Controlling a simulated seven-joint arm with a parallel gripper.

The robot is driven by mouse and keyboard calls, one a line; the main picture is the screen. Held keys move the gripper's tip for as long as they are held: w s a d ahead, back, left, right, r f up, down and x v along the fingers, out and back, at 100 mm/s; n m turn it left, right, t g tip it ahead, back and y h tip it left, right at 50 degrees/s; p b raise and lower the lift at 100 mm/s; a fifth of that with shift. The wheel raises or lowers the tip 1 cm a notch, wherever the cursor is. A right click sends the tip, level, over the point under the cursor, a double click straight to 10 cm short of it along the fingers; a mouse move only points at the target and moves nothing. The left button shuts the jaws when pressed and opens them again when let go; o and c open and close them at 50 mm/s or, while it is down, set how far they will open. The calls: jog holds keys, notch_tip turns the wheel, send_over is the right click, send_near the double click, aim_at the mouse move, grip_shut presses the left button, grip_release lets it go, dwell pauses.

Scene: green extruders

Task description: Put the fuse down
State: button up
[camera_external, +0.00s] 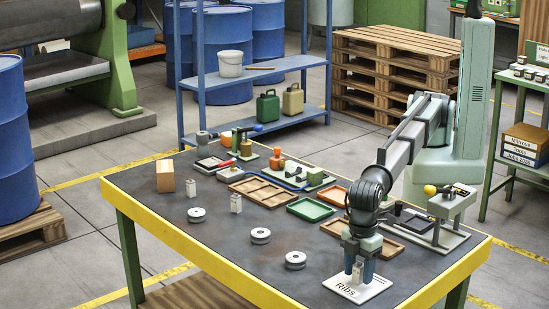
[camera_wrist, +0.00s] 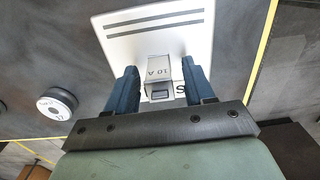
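A pale grey fuse (camera_external: 358,273) marked "10 A" stands upright on the white card labelled "Ribs" (camera_external: 343,289) at the table's near right corner. It also shows in the wrist view (camera_wrist: 158,69), with the white card (camera_wrist: 112,38) around and beneath it. My gripper (camera_external: 359,270) is low over the card, pointing down, with one blue finger on each side of the fuse. In the wrist view my gripper (camera_wrist: 160,84) shows narrow gaps between the fingers and the fuse. The fuse's lower part is partly hidden by the fingers.
Wooden and coloured trays (camera_external: 310,209) lie behind. A stand with a yellow knob (camera_external: 452,204) is behind right. The table's yellow edge (camera_external: 440,289) is close.

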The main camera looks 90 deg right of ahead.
jog(key=shift+o, duration=0.2)
notch_tip(320, 180, up, 12)
jog(key=shift+r, duration=0.2)
dwell(0.5)
dwell(6.6)
